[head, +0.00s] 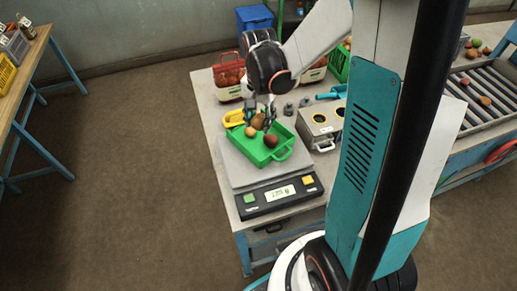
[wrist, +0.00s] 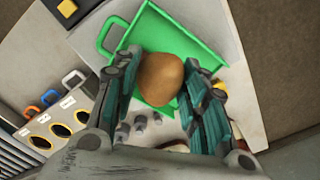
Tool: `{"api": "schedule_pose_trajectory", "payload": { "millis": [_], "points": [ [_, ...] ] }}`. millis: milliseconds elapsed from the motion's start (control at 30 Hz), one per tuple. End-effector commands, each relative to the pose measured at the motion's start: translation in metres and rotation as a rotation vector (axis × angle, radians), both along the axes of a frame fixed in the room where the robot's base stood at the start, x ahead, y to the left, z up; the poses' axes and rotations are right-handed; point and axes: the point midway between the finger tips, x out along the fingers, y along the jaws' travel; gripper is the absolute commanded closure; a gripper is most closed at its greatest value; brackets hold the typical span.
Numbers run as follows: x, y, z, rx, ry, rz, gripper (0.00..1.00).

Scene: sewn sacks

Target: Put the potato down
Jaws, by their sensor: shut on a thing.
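My gripper (head: 260,122) is shut on a brown potato (wrist: 160,78), held between its two finger pads. The held potato (head: 258,121) is over the far part of a green tray (head: 285,155) with handles; I cannot tell whether it touches the tray. The tray sits on the scale's grey plate (head: 240,170). In the head view a pale tan potato (head: 250,132) and a dark reddish potato (head: 271,141) lie in the tray. In the wrist view the tray (wrist: 190,30) shows behind the held potato, which hides part of it.
The scale's lit display (head: 279,193) faces the table front. A grey box with round holes (head: 322,122) stands right of the tray. A yellow handle-like object (head: 233,118), red-topped sack container (head: 229,78) and grey weights (head: 289,108) are close by.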

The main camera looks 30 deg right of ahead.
Motion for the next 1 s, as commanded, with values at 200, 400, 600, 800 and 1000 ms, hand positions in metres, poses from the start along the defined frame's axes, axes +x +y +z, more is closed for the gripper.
{"api": "schedule_pose_trajectory", "payload": {
  "millis": [200,400,600,800,1000],
  "points": [
    [0.0,0.0,-0.054,0.0,0.0,0.001,0.89],
    [0.0,0.0,-0.084,0.0,0.0,0.001,0.89],
    [0.0,0.0,-0.092,0.0,0.0,0.001,0.89],
    [0.0,0.0,-0.115,0.0,0.0,0.001,0.89],
    [0.0,0.0,-0.135,0.0,0.0,0.001,0.89]
  ]
}}
